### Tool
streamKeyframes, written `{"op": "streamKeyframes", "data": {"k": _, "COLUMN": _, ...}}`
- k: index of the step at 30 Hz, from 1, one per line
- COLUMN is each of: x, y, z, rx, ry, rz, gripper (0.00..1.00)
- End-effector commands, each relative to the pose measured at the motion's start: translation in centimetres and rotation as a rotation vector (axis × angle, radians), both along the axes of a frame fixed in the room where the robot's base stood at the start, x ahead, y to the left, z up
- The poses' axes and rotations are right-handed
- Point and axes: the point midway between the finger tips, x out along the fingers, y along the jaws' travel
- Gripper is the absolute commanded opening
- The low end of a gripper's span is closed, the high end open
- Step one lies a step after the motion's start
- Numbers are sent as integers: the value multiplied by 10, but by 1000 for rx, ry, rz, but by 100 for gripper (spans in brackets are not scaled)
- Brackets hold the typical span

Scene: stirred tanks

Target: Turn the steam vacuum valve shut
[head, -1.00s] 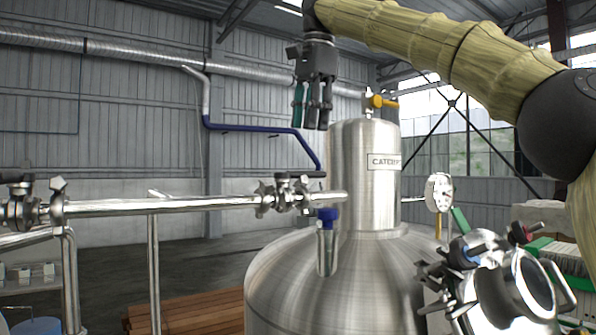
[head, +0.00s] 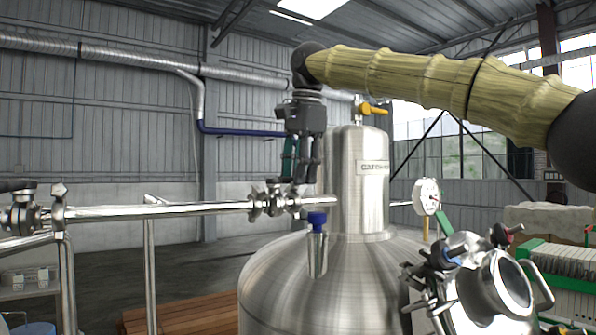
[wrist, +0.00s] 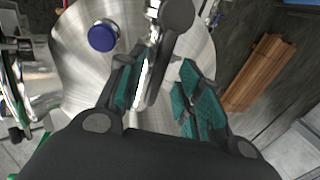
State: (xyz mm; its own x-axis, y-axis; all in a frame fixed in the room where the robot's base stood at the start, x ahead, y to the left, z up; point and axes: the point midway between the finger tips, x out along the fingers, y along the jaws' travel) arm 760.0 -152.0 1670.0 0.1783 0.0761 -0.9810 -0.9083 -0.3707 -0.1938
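A steel valve (head: 272,198) with a dark lever sits on the horizontal pipe left of the catch pot; no label shows that it is the steam vacuum valve. My gripper (head: 298,182) points down just above and at this valve in the head view, hiding most of the lever. In the wrist view, my gripper (wrist: 160,95) is open, its teal-padded fingers apart. A dark grey lever (wrist: 172,45) and bright metal lie between the fingers, nearer the left one. Whether a finger touches the lever cannot be told.
The steel tank (head: 300,270) fills the space below, with a blue-capped fitting (head: 317,222) close to my gripper. The catch pot (head: 360,190) stands right beside it, topped by a yellow-handled valve (head: 373,109). Another pipe valve (head: 22,212) is far left.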

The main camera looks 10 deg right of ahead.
Motion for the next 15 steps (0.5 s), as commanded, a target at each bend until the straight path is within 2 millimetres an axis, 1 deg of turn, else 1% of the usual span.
{"op": "streamKeyframes", "data": {"k": 8, "x": 7, "y": 1, "z": -5, "rx": 0, "ry": 5, "rz": 0, "gripper": 35}}
{"op": "streamKeyframes", "data": {"k": 14, "x": 6, "y": 1, "z": -4, "rx": 0, "ry": 3, "rz": 0, "gripper": 1}}
{"op": "streamKeyframes", "data": {"k": 15, "x": 6, "y": 1, "z": -4, "rx": 1, "ry": 3, "rz": 0, "gripper": 0}}
